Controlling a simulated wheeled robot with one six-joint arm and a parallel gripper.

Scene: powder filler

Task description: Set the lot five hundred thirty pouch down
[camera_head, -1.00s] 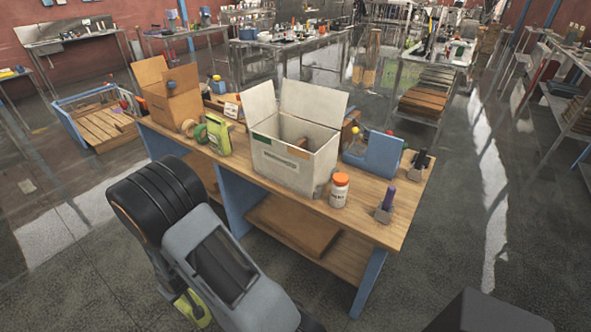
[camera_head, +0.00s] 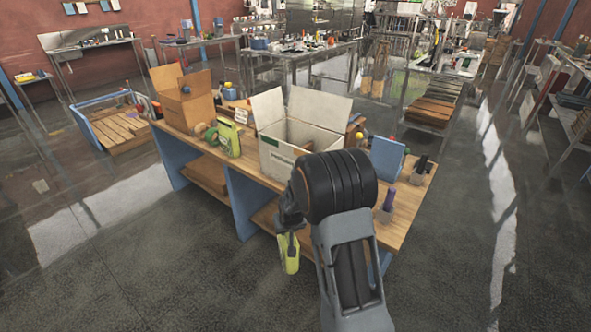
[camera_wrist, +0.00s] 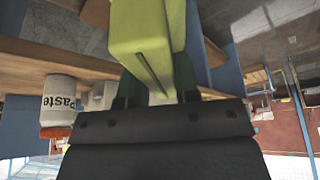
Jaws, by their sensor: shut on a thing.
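A yellow-green pouch (camera_head: 289,254) hangs below my gripper (camera_head: 288,228) in the head view, in front of the bench's front edge. In the wrist view the pouch (camera_wrist: 138,32) fills the upper middle, between the dark fingers of my gripper (camera_wrist: 155,92), which is shut on it. No lot number is readable on it. The wooden-topped bench (camera_head: 408,217) stands behind my arm. Another yellow-green item (camera_head: 229,138) stands on the bench left of the white box; I cannot tell whether it is a pouch.
An open white box (camera_head: 276,158), an open brown carton (camera_head: 187,108) and a blue holder (camera_head: 387,158) stand on the bench. A purple-handled tool (camera_head: 388,200) stands near its right end. A white Paste jar (camera_wrist: 60,95) shows upside down in the wrist view. The floor at left is open.

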